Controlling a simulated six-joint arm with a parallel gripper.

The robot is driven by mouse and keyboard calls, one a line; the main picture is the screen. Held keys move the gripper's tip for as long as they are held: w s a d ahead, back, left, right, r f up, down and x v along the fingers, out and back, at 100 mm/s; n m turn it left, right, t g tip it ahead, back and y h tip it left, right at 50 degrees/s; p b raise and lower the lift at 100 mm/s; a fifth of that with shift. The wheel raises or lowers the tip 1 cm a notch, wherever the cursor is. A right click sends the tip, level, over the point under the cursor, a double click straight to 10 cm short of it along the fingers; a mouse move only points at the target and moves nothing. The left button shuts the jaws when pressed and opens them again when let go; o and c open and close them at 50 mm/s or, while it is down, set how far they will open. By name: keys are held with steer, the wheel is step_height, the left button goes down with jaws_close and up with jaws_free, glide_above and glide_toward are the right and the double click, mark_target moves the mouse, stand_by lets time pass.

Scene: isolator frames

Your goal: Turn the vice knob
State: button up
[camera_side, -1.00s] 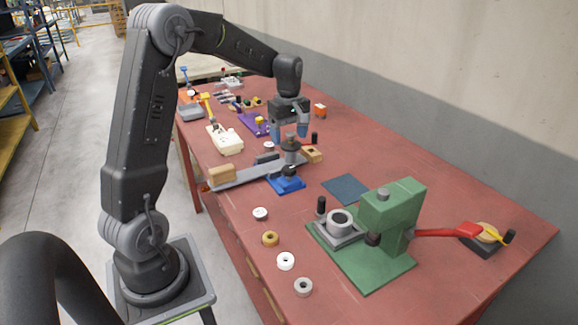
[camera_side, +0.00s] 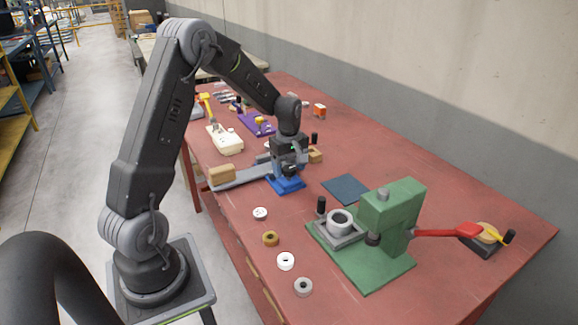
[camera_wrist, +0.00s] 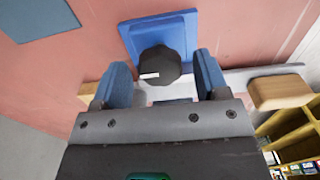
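The vice knob is a dark faceted knob (camera_wrist: 159,66) with a small white mark, seen from above in the wrist view. It stands over a blue base plate (camera_wrist: 130,38), which also shows in the side view (camera_side: 285,185). My gripper (camera_side: 288,170) is lowered over the knob and hides most of it in the side view. In the wrist view my gripper (camera_wrist: 161,64) is open, with one blue finger on each side of the knob. A gap shows between the knob and each finger.
A grey bar (camera_side: 240,175) with wooden blocks (camera_side: 221,174) runs beside the base. A dark blue mat (camera_side: 345,189) and a green press (camera_side: 392,215) with a red lever lie to the right. Several rings, one of them tan (camera_side: 270,239), lie in front.

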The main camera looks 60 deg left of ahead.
steer(key=c, duration=0.8)
steer(key=shift+m, duration=0.4)
steer(key=m, duration=0.3)
steer(key=shift+m, duration=0.4)
steer(key=m, duration=0.9)
steer(key=shift+r+m, duration=0.1)
steer(key=shift+m, duration=1.9)
